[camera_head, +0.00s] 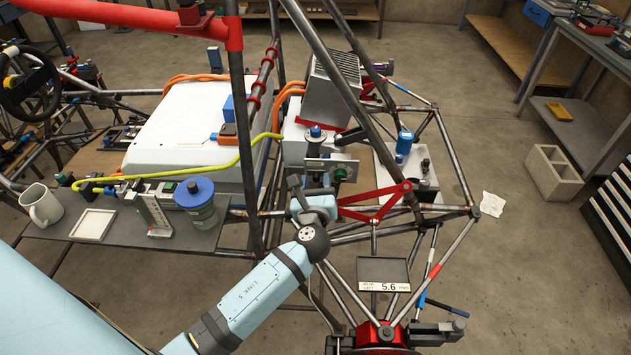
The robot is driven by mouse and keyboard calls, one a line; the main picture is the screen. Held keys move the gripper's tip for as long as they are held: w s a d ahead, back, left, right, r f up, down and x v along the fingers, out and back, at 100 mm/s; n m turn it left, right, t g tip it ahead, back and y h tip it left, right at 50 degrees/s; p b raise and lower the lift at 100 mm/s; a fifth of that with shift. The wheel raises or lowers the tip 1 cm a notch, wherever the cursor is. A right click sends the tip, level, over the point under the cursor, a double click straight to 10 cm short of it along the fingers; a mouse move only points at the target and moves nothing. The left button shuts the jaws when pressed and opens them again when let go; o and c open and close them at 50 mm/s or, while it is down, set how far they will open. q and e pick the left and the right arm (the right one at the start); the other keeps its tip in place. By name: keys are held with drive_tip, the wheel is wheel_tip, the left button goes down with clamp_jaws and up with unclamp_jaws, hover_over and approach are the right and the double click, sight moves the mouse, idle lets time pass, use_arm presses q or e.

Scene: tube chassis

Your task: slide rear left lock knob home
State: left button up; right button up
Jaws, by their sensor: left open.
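My left arm comes in from the lower left. My left gripper (308,186) is at its end, beside a grey bracket plate. Its fingers are small and partly hidden by the wrist, and it looks open. The bracket plate (318,171) stands in front of a grey finned box and carries a dark knob with a green face (340,175). I cannot tell for certain whether this is the rear left lock knob, or how far in it sits. I see no clear contact between fingers and knob. My right gripper is not in view.
Dark chassis tubes and a red linkage (376,203) lie close to my gripper. A yellow hose (200,171) crosses the white box (187,125). A shelf at left holds a mug (42,205) and a blue-lidded jar (196,200). A display (383,274) reads 5.6.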

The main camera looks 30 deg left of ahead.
use_arm(q)
drive_tip(key=shift+c, duration=0.2)
clamp_jaws()
drive_tip(key=shift+w+d+r, duration=0.1)
drive_tip(key=shift+w+d, duration=0.25)
drive_tip(key=shift+d, duration=0.45)
drive_tip(key=shift+o, duration=0.2)
unclamp_jaws()
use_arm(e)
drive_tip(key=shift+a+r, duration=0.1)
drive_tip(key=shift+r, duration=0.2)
use_arm(q)
drive_tip(key=shift+p, duration=0.3)
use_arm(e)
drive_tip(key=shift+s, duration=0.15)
